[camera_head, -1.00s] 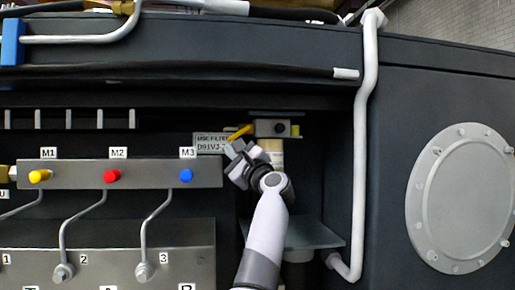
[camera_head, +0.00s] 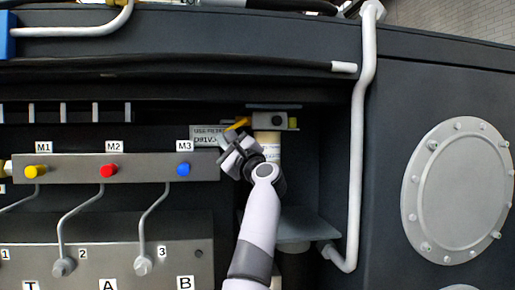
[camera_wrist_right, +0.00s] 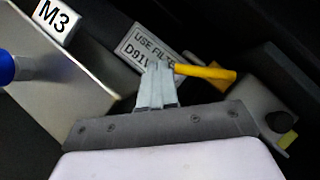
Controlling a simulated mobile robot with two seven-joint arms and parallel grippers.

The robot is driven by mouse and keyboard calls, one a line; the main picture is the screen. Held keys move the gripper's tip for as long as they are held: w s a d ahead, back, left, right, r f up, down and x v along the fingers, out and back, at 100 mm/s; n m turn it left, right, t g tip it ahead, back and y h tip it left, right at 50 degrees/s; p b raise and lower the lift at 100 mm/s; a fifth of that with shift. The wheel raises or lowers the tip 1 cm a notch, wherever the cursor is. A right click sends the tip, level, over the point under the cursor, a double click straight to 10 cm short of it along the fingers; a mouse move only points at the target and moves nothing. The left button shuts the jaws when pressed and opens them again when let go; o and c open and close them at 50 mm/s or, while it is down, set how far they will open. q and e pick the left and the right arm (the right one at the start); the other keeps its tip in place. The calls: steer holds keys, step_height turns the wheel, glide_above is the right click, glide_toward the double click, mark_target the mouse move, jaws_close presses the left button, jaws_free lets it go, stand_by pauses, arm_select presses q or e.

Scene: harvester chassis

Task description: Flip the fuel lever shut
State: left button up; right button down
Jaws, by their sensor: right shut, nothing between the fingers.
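The fuel lever is a yellow handle (camera_head: 239,123) on the left side of the grey filter head (camera_head: 271,121), under the overhang. It points left and slightly down in the head view. In the right wrist view the yellow lever (camera_wrist_right: 207,74) runs right from the fingertips towards the grey head (camera_wrist_right: 268,98). My right gripper (camera_head: 229,146) is shut and empty, just below the lever. In the wrist view its fingertips (camera_wrist_right: 158,70) overlap the lever's free end; I cannot tell whether they touch. My left gripper is not in view.
A label plate (camera_head: 207,136) is behind the gripper. A panel with yellow, red and blue knobs (camera_head: 184,169) stands to the left. A pale filter body (camera_head: 269,143) hangs below the head, above a grey shelf (camera_head: 305,226). A white pipe (camera_head: 359,150) bounds the right side.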

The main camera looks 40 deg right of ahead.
steer(key=shift+s, duration=0.1)
steer(key=b+v, duration=0.1)
steer(key=v, duration=0.6)
steer(key=shift+b, duration=0.3)
stand_by(0.5)
